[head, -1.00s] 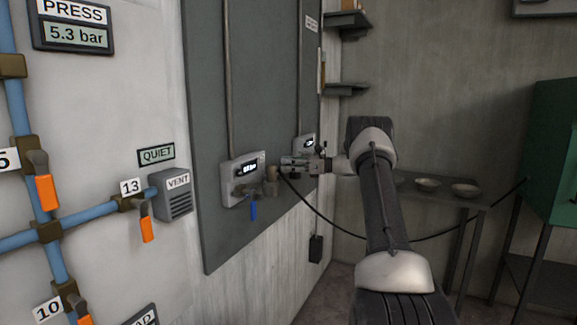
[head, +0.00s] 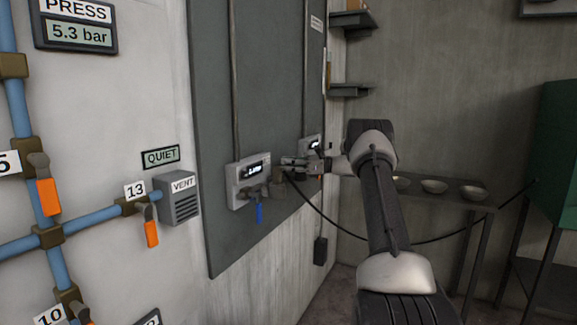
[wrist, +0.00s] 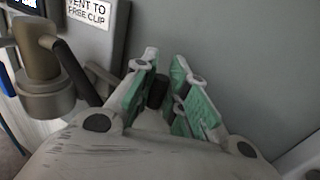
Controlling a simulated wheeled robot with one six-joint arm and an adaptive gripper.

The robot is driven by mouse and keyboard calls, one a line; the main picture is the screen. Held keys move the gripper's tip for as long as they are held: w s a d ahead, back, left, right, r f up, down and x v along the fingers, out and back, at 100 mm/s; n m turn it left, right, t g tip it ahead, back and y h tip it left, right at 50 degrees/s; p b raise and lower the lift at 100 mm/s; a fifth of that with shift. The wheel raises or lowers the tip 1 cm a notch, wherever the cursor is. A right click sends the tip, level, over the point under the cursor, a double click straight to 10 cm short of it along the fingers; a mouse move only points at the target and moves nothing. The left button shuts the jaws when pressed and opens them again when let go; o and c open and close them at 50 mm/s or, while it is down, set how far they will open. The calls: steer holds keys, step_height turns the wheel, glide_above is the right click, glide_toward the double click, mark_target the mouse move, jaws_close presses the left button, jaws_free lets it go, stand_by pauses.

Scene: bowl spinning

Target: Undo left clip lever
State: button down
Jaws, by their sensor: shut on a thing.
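In the wrist view, a tan metal coupling (wrist: 42,62) stands at the left, with a dark lever arm (wrist: 72,68) slanting down from its side toward my gripper. My gripper (wrist: 160,88) has its green-padded fingers closed on a dark, rounded lever end (wrist: 157,92). Whether this end belongs to the slanting arm is hidden by the finger. In the head view, my gripper (head: 286,162) is beside the coupling (head: 278,188) under the grey display box (head: 247,180). The lever is too small to make out there.
A blue handle (head: 259,212) hangs under the display box. A label about venting to free the clip (wrist: 88,12) is on the box. A second display box (head: 310,147) stands farther along the panel. A black hose (head: 330,222) droops below my arm.

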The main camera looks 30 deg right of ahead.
steer(key=shift+w+r, duration=0.1)
steer(key=shift+r, duration=0.05)
steer(key=c, duration=1.4)
jaws_free()
steer(key=v, duration=1.2)
